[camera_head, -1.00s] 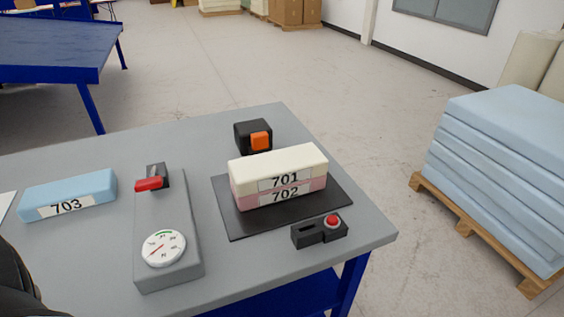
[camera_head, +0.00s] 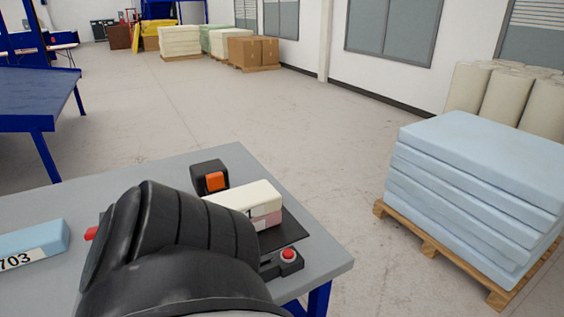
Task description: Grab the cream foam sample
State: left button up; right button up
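The cream foam sample (camera_head: 249,196) lies on top of a pink foam sample (camera_head: 268,222), on a dark mat (camera_head: 287,232) near the right end of the grey table. My large black arm covers the left part of the cream foam and most of its label. No gripper fingers show, so I cannot see where either gripper is relative to the foam.
A blue foam block (camera_head: 35,246) labelled 703 lies at the table's left. A black device with an orange face (camera_head: 211,180) stands behind the cream foam. A red-button box (camera_head: 288,257) sits in front of the mat. Stacked blue foam slabs (camera_head: 470,190) stand on a pallet at right.

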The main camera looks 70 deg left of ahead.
aim_at(255, 200)
jog(key=i, duration=1)
jog(key=u, duration=2.7)
